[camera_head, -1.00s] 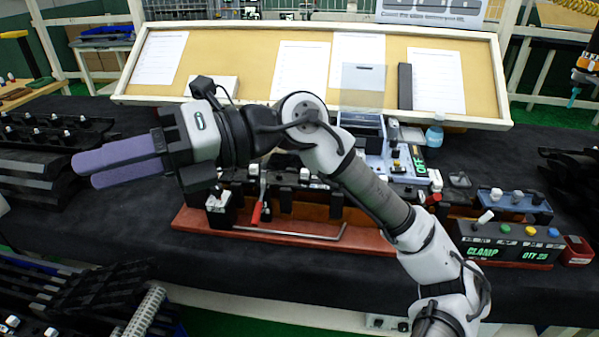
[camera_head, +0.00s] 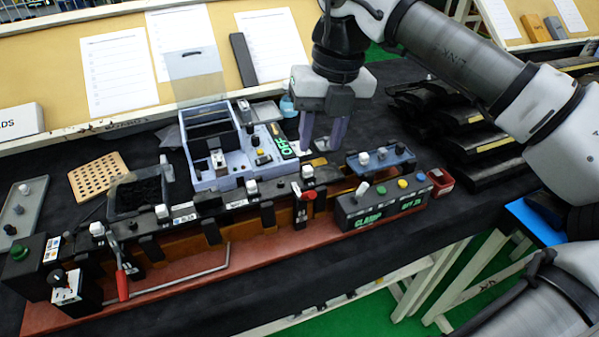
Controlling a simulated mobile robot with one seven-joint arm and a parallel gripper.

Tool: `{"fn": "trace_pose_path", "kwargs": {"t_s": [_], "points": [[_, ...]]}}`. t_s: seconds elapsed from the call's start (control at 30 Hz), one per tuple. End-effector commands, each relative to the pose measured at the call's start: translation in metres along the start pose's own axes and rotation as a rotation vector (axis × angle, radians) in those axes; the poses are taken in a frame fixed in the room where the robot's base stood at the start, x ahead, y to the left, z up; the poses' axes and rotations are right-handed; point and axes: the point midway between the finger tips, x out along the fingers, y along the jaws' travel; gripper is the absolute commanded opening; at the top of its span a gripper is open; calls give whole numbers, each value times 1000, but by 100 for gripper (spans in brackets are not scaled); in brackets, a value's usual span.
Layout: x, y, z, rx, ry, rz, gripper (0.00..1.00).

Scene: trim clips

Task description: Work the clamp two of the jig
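The jig is a long dark fixture on a red-brown base (camera_head: 190,290) running from lower left to right. A clamp with a red handle (camera_head: 122,285) is at its left part, the handle pointing down toward the front. Another red-handled clamp (camera_head: 307,196) is at its right part. I cannot read which one is numbered two. A dark control box (camera_head: 380,212) with a green CLAMP display, a white lever and coloured buttons stands at the right end. My gripper (camera_head: 322,146) points down behind the right clamp, its two purple fingers apart with nothing visible between them.
A blue-grey machine (camera_head: 215,178) with a green OFF display stands behind the jig, left of my gripper. A blue block with knobs (camera_head: 381,160) is right of my fingers. A dark bin (camera_head: 140,192) and perforated board (camera_head: 98,177) are at left. Black parts (camera_head: 460,120) are stacked at right.

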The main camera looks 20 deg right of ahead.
Motion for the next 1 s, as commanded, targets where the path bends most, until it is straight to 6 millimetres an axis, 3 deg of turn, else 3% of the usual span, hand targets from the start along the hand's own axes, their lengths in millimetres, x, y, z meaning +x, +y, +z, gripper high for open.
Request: {"fn": "trace_pose_path", "kwargs": {"t_s": [0.27, 0.6, 0.7, 1.0], "points": [[28, -3, -2, 7, 5, -5, 36], [105, -3, -1, 5, 3, -3, 36], [120, -4, -1, 6, 3, -5, 36], [138, -3, -1, 7, 2, -4, 36]]}}
